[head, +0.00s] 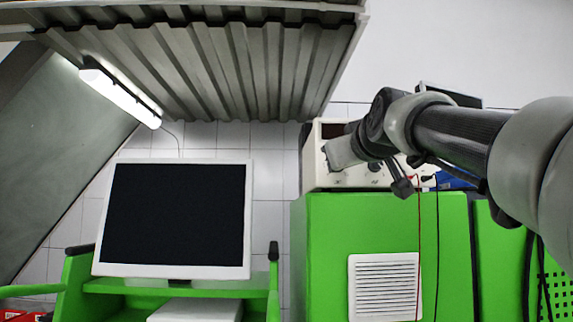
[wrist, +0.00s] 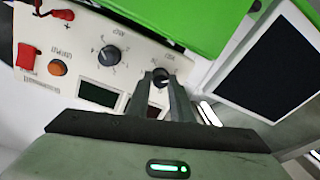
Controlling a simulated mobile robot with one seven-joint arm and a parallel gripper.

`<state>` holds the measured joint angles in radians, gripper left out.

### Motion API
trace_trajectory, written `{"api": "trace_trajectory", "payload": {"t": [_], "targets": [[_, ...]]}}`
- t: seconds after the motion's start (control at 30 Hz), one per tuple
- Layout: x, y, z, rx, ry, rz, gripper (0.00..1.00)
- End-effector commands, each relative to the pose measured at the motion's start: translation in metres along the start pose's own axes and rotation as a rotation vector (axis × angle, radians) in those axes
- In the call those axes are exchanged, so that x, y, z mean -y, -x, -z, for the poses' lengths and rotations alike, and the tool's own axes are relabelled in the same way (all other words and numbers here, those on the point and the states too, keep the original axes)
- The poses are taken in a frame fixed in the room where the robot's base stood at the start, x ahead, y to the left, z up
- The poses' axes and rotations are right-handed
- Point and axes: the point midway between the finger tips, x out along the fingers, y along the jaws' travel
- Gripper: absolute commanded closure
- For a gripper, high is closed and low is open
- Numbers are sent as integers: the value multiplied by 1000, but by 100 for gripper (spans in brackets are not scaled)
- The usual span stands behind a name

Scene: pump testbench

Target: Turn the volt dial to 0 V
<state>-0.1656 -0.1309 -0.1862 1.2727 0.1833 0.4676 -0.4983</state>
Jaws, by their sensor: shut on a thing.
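A cream power supply with knobs (head: 345,179) stands on the green cabinet. In the wrist view its front panel (wrist: 62,40) appears tilted. My gripper (wrist: 161,80) is at the panel, its two fingers shut on a dark round dial (wrist: 161,74), which I take to be the volt dial. The fingers partly cover this dial, and its pointer and scale are too small to read. A second dark dial (wrist: 108,55) with a printed scale is beside it, free of the fingers. In the head view my gripper (head: 330,158) hides part of the panel.
Two dark displays (wrist: 98,94) lie near the fingers. A red switch (wrist: 27,56), an orange button (wrist: 57,67) and red and black leads share the panel. A monitor (head: 178,215) stands left of the green cabinet (head: 325,250). A corrugated canopy (head: 215,70) hangs above.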

Motion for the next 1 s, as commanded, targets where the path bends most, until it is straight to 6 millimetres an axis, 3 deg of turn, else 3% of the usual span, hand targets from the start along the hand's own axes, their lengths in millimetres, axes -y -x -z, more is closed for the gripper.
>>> {"api": "trace_trajectory", "payload": {"t": [0.33,0.87,0.9,1.0], "targets": [[1,0,0,12,141,0,100],[1,0,0,14,165,0,100],[1,0,0,14,165,0,78],[1,0,0,13,164,0,61]]}}
